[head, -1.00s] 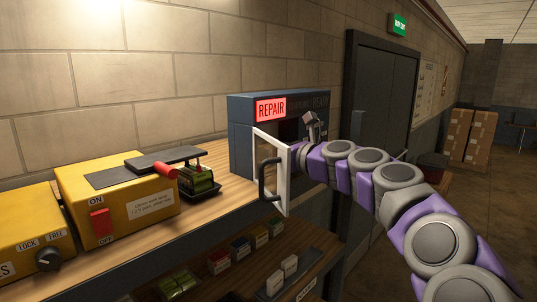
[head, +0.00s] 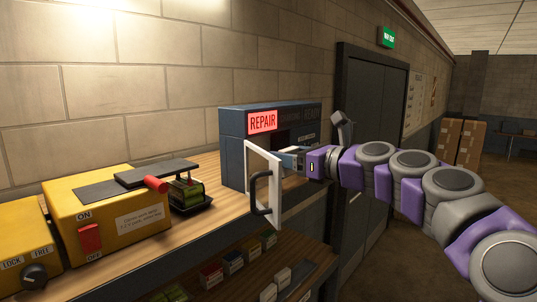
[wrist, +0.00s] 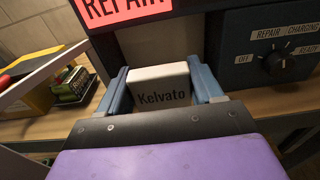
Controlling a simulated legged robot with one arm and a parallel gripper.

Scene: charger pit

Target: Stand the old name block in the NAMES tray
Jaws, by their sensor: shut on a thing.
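My gripper (wrist: 160,92) is shut on a white block printed "Kelvato" (wrist: 161,88), held between its two blue fingers with the lettering facing the wrist camera. In the head view my gripper (head: 294,152) is beside the open white-framed door (head: 263,165) of the dark blue REPAIR cabinet (head: 232,160). The block is hard to make out there. No tray with a readable NAMES label shows. White blocks (head: 276,285) stand on the lower shelf at the bottom of the head view; their holder is partly cut off.
The cabinet has a dial (wrist: 281,64). Yellow boxes with a red switch (head: 90,238) and a black knob (head: 35,274) stand left on the wooden bench. A green battery pack (head: 188,193) sits beside them. Coloured boxes (head: 233,262) line the lower shelf. Open floor lies right.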

